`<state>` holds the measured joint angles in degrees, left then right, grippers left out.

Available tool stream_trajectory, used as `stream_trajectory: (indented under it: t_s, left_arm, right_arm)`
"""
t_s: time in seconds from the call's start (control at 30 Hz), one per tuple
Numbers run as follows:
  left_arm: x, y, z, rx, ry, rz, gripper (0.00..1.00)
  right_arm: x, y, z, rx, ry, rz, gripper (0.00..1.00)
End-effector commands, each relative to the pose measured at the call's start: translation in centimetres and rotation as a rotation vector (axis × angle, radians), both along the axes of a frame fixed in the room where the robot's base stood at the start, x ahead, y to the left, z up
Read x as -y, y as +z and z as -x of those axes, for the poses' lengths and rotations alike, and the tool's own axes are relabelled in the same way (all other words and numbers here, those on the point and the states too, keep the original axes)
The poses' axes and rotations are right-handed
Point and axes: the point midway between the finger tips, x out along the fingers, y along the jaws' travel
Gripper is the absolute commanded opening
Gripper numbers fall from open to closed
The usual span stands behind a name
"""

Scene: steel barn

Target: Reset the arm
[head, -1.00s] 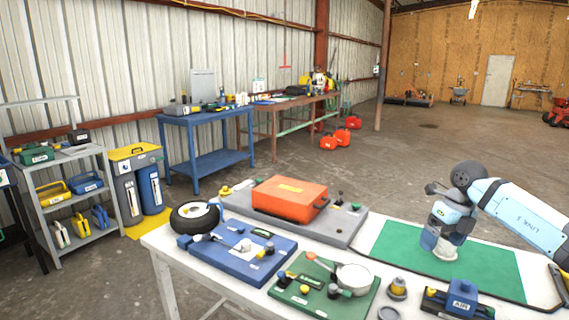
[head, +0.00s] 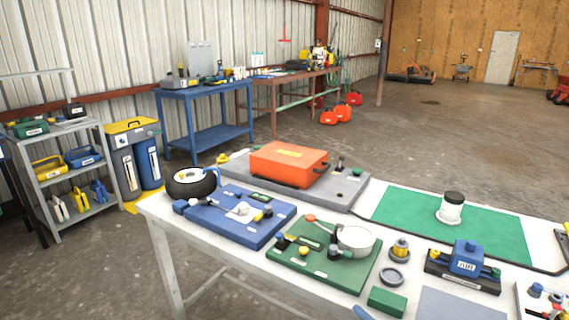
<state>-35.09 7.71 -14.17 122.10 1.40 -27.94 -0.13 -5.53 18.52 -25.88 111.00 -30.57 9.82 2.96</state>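Neither of my grippers shows in the head view. A sliver of light blue at the bottom edge may be part of my arm, but I cannot tell. A clear and white jar with a black lid (head: 451,208) stands upright on the green mat (head: 395,208) at the right of the white table (head: 155,209). Nothing touches the jar.
The table holds an orange case (head: 288,165) on a grey board, a small wheel (head: 190,182), a blue board (head: 214,222), a green board (head: 296,262) with a round pan (head: 356,240), and a blue AIR block (head: 467,258). Shelves (head: 75,185) and a blue bench (head: 207,140) stand behind.

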Motion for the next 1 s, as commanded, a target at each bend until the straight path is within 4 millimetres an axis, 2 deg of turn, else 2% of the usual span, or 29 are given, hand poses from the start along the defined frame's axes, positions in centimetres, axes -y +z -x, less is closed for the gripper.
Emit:
stream_trajectory:
  t_s: [0.03,0.2,0.4,0.57,0.6,0.87,1.0]
  left_arm:
    - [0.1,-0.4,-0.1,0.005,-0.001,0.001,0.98]
    - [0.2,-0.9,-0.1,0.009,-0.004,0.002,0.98]
    - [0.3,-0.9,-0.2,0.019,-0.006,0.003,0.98]
    - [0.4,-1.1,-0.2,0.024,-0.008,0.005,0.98]
    - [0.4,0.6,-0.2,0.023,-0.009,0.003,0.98]
    - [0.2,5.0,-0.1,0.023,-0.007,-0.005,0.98]
    - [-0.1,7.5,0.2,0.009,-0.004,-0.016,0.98]
  right_arm:
    - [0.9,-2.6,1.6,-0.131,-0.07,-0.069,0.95]
    - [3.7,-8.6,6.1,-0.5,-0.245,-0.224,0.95]
    - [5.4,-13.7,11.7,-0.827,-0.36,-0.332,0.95]
    - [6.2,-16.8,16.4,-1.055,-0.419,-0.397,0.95]
    - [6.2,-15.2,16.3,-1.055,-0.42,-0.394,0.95]
    - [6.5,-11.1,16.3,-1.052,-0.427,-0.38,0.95]
    - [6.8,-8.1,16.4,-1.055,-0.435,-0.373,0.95]
